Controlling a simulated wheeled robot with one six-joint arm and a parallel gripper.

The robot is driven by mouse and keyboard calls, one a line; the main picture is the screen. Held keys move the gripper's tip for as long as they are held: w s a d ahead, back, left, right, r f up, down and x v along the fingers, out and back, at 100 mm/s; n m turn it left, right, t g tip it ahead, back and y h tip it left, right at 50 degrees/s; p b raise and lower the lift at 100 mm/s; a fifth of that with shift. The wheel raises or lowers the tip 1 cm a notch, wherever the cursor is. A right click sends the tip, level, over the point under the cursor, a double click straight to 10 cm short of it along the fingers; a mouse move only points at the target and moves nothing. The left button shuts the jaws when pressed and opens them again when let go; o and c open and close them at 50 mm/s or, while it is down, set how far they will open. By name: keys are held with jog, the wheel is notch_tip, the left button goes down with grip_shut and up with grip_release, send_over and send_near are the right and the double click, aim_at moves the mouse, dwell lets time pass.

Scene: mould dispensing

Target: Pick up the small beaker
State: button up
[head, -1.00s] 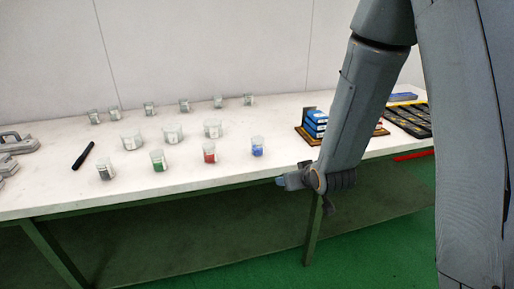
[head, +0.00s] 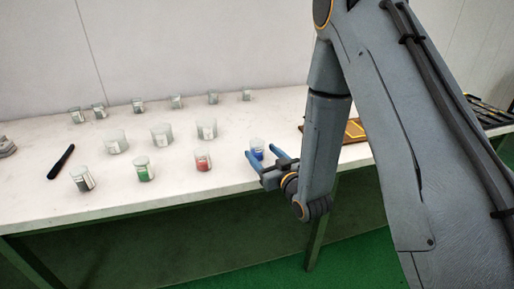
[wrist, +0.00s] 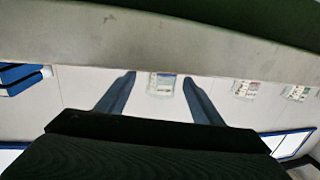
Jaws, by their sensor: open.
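Several small clear beakers stand on the white table (head: 215,178). In the front row are a dark-filled one (head: 82,180), a green-filled one (head: 143,171), a red-filled one (head: 203,162) and a blue-filled one (head: 257,146). My gripper (head: 263,156) is open and empty at the table's front edge. Its fingers point toward the blue-filled beaker, which is partly hidden behind them. In the wrist view a labelled beaker (wrist: 161,84) shows between the two spread fingers; contact is not visible.
Larger beakers (head: 162,134) form a middle row, and more small ones (head: 137,105) stand at the back. A black pen-like object (head: 61,162) lies at left. Blue boxes (wrist: 18,78) show in the wrist view.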

jog(key=p+x, duration=0.1)
jog(key=x, duration=0.6)
jog(key=shift+a, duration=0.3)
jog(key=c, duration=1.2)
